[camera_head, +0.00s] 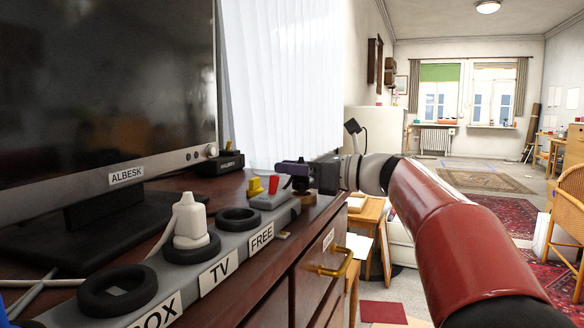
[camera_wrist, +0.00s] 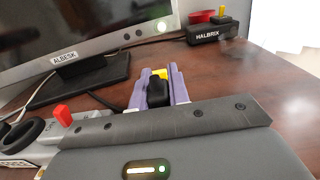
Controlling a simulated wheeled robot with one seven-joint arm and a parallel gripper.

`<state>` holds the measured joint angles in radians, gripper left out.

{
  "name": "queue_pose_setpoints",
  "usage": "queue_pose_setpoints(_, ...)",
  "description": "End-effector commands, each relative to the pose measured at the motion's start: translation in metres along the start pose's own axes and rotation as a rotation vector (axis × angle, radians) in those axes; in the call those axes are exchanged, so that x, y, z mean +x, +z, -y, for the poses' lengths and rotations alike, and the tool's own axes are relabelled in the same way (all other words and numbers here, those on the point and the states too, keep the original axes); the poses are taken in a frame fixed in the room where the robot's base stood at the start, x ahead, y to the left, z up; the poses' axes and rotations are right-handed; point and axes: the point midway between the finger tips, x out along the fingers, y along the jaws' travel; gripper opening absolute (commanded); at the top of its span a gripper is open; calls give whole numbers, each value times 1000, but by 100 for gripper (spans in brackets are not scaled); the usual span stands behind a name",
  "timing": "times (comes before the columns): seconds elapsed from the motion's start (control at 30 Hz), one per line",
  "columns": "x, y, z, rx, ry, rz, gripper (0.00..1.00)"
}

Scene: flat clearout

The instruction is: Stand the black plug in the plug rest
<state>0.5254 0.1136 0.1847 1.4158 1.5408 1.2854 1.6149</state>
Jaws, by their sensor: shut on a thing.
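My gripper (camera_head: 292,168) has purple fingers and is just above the far end of the power strip, near the cabinet's right edge. In the wrist view, the fingers (camera_wrist: 158,88) are shut on a black plug (camera_wrist: 157,94). A small yellow part shows just beyond it; I cannot tell whether it belongs to the plug. In the head view the plug is hard to make out against the dark gripper. A small brown round piece (camera_head: 306,198) sits below my gripper at the cabinet edge; I cannot tell whether it is the plug rest.
The grey power strip (camera_head: 188,275) has sockets labelled BOX, TV and FREE; a white plug (camera_head: 190,220) stands in TV. A red switch (camera_head: 273,184) and a yellow piece (camera_head: 254,187) are near its far end. The monitor (camera_head: 105,90) and HALBRIX box (camera_wrist: 207,32) stand behind.

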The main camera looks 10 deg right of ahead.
Motion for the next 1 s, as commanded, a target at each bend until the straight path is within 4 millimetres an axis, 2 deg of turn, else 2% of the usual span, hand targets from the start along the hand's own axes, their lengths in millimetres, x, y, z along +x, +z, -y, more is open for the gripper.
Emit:
queue_pose_setpoints(0.93, 0, -18, 0, 0, 0, 0, 0)
queue_pose_setpoints(0.97, 0, -18, 0, 0, 0, 0, 20)
queue_pose_setpoints(1.0, 0, -18, 0, 0, 0, 0, 25)
